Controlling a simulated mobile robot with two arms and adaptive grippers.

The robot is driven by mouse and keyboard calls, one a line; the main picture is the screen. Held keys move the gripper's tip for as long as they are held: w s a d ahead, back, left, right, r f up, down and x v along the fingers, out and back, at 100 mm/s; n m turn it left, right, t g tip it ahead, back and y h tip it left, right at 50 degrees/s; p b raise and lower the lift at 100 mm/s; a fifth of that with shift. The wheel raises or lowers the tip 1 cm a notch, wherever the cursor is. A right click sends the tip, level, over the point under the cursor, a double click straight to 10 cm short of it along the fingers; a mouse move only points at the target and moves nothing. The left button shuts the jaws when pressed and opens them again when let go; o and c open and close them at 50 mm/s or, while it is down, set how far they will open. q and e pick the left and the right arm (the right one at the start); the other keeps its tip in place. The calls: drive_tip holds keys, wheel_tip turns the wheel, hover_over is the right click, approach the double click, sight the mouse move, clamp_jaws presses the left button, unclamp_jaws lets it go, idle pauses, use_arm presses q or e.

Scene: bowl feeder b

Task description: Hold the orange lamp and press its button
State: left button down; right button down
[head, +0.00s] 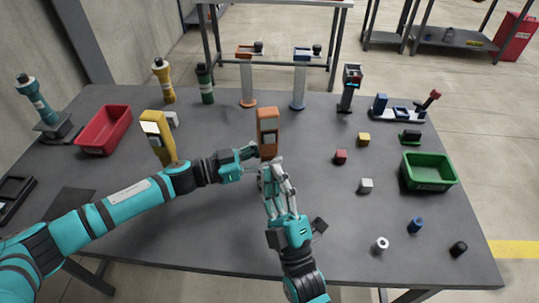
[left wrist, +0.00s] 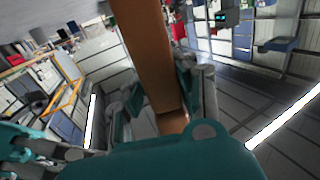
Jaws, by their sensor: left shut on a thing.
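The orange lamp (head: 267,120) stands upright near the middle of the table in the head view, with a grey panel on its front. My left gripper (head: 254,152) reaches in from the left and is shut on its lower part. In the left wrist view the lamp's orange body (left wrist: 148,50) runs between the two fingers (left wrist: 160,108). My right gripper (head: 273,166) is just below and in front of the lamp, fingertips pointing up at its base. Its finger gap is unclear, and I cannot tell whether it touches the lamp. The button is too small to make out.
A yellow lamp-like device (head: 158,135) stands left, behind my left arm. A red bin (head: 104,130) is at the left and a green bin (head: 429,172) at the right. Small blocks, including a red one (head: 340,157), lie right of the grippers. Upright stands line the back.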

use_arm(q)
drive_tip(key=shift+f, duration=0.15)
use_arm(e)
approach(263, 128)
drive_tip(key=shift+s+r+x, duration=0.15)
drive_tip(key=shift+x, duration=0.85)
drive_tip(key=shift+s+r+x, duration=0.15)
drive_tip(key=shift+r+x, duration=0.05)
drive_tip(key=shift+x, duration=0.8)
drive_tip(key=shift+w, duration=0.1)
drive_tip(key=shift+w+a, duration=0.15)
drive_tip(key=shift+w, duration=0.2)
drive_tip(key=shift+w+a, duration=0.1)
drive_tip(key=shift+w, duration=0.2)
drive_tip(key=shift+s, duration=0.75)
drive_tip(key=s+d, duration=0.2)
drive_tip(key=s, duration=0.3)
drive_tip(key=shift+s, duration=0.4)
drive_tip(key=shift+f, duration=0.1)
